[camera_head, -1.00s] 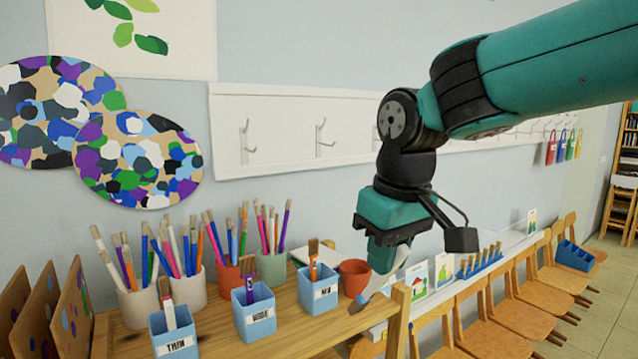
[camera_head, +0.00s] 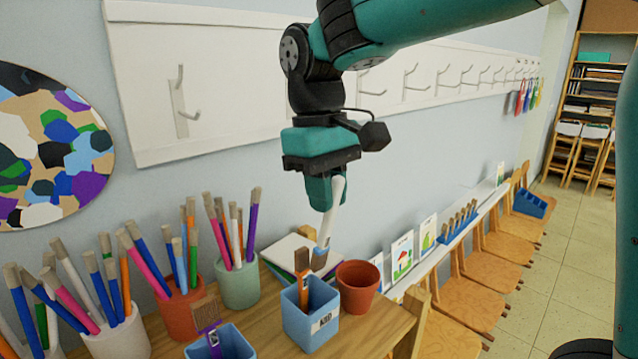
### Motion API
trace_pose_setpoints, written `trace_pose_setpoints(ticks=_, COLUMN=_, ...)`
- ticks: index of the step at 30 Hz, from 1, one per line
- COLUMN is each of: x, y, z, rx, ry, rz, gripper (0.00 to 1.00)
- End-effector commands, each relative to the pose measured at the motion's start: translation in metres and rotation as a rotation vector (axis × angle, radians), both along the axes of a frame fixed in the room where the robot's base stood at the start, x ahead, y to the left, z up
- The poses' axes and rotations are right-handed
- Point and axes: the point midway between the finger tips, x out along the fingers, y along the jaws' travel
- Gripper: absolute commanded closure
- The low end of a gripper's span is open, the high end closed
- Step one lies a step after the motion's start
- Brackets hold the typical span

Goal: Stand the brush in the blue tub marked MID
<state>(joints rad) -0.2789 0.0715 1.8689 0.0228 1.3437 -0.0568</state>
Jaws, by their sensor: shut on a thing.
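My gripper (camera_head: 326,203) is shut on a white-handled brush (camera_head: 331,215), which hangs tilted, its blue-grey lower part down and to the left. The brush's lower end overlaps the area just above the back of a small blue tub (camera_head: 296,328) with a white label that seems to read MID. An orange-handled brush (camera_head: 303,290) with brown bristles stands in that tub. The brown patch beside it blurs with the held brush's end. I cannot tell whether the held brush is over the tub or behind it.
A terracotta pot (camera_head: 358,290) stands close right of the tub. Another blue tub (camera_head: 232,345) with a purple brush is at front left. Pots full of brushes, including a green pot (camera_head: 238,284), stand behind. White hooks line the wall above.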

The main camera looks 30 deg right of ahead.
Motion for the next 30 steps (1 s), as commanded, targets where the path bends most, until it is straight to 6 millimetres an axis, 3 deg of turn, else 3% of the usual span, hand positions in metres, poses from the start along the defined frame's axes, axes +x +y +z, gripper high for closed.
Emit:
trace_pose_setpoints(ticks=21, x=0.019, y=0.006, z=-0.058, rx=0.000, ry=0.000, rz=0.000, gripper=1.00)
trace_pose_setpoints(ticks=30, x=0.012, y=0.004, z=-0.082, rx=0.000, ry=0.000, rz=0.000, gripper=1.00)
